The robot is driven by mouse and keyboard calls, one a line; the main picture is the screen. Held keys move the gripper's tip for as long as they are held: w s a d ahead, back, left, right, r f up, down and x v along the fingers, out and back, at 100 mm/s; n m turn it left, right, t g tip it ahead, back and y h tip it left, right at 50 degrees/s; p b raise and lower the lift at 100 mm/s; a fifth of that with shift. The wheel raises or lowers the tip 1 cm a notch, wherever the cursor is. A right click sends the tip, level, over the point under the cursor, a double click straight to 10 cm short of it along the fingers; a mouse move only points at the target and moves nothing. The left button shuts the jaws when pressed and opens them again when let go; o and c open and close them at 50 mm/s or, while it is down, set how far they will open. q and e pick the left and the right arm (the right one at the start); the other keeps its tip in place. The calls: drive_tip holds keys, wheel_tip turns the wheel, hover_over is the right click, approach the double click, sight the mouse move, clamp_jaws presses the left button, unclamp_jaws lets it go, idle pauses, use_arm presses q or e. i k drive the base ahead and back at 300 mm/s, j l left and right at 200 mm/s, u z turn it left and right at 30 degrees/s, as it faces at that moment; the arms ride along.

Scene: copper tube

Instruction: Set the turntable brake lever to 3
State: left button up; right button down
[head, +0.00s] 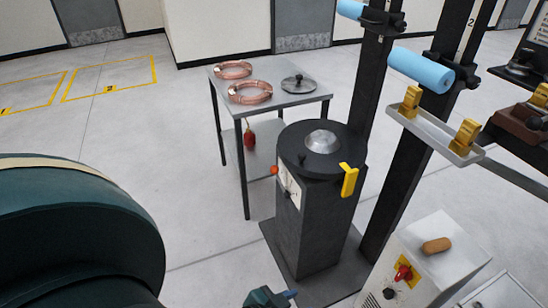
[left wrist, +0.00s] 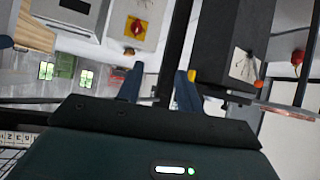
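The turntable (head: 318,215) is a dark box-shaped pedestal with a round black top and a metal dome. On its face is a white scale plate (head: 289,186), with an orange-knobbed lever (head: 274,170) at its left edge. The scale numbers are too small to read. In the left wrist view the scale plate (left wrist: 243,66) and orange knob (left wrist: 259,85) show at the right, beyond the fingers. My left gripper (left wrist: 158,85) is open and empty, its blue fingers apart. Part of it (head: 270,297) shows at the bottom of the head view, in front of the turntable, apart from the lever.
A yellow tab (head: 349,180) sticks out at the turntable's right. A metal table (head: 300,98) with copper coils (head: 250,92) stands behind. A dark post (head: 400,170) and a white cabinet with a red switch (head: 403,272) stand right. Floor at left is clear.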

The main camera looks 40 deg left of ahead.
sight(274, 170)
drive_tip(key=i+j, duration=0.25)
drive_tip(key=j, duration=0.2)
drive_tip(key=i+j, duration=0.25)
drive_tip(key=j, duration=0.2)
drive_tip(key=i+j, duration=0.25)
drive_tip(key=j, duration=0.15)
